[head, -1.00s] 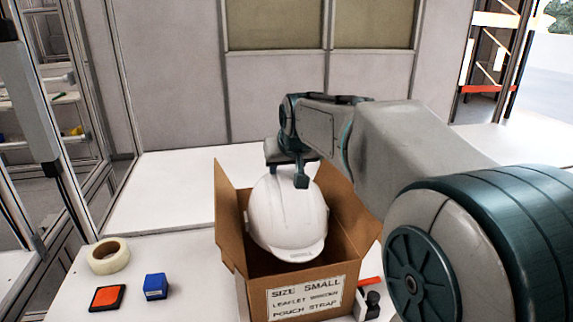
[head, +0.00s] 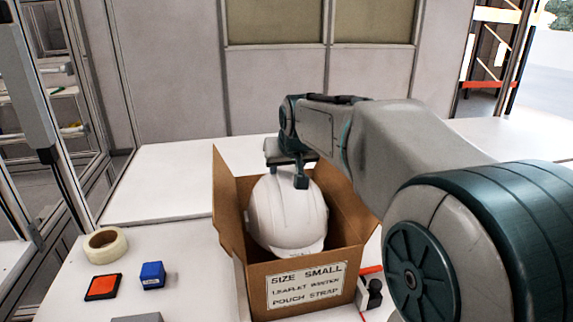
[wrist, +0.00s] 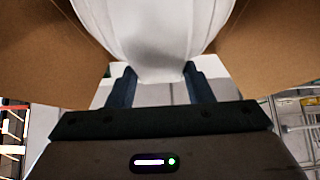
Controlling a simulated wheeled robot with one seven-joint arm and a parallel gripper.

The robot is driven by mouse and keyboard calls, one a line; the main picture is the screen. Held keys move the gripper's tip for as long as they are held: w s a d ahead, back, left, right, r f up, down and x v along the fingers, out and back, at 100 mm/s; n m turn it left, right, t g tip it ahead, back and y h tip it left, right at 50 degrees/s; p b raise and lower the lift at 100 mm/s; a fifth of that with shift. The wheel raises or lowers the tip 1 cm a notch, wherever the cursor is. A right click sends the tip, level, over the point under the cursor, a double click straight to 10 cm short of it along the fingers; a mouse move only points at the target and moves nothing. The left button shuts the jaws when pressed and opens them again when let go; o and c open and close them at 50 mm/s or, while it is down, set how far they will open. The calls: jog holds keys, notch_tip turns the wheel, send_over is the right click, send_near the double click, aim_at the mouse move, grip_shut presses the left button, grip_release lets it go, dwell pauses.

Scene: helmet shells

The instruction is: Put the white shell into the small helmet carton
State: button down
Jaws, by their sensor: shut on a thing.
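The white shell (head: 287,214) is a white helmet inside the small helmet carton (head: 307,289), an open brown box labelled "SIZE SMALL". The shell is upright with its brim toward the front wall. My gripper (head: 288,180) is at the shell's upper back edge, shut on it. In the wrist view the two dark fingers (wrist: 160,84) stand on either side of the white shell's edge (wrist: 150,30), with brown carton walls (wrist: 275,55) left and right. Whether the shell touches the carton floor is hidden.
A tape roll (head: 106,245), an orange-topped pad (head: 103,287) and a blue block (head: 152,275) lie left of the carton. A small black object (head: 370,292) is at its right front corner. The white table (head: 165,180) is clear behind left.

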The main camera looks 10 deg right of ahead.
aim_at(294, 195)
jog(key=shift+f+b, duration=4.75)
jog(key=shift+f, duration=1.25)
jog(key=c, duration=0.6)
grip_release()
jog(key=p+v, duration=0.2)
jog(key=v, duration=1.1)
jog(key=shift+s+r, duration=0.25)
jog(key=shift+r, duration=0.1)
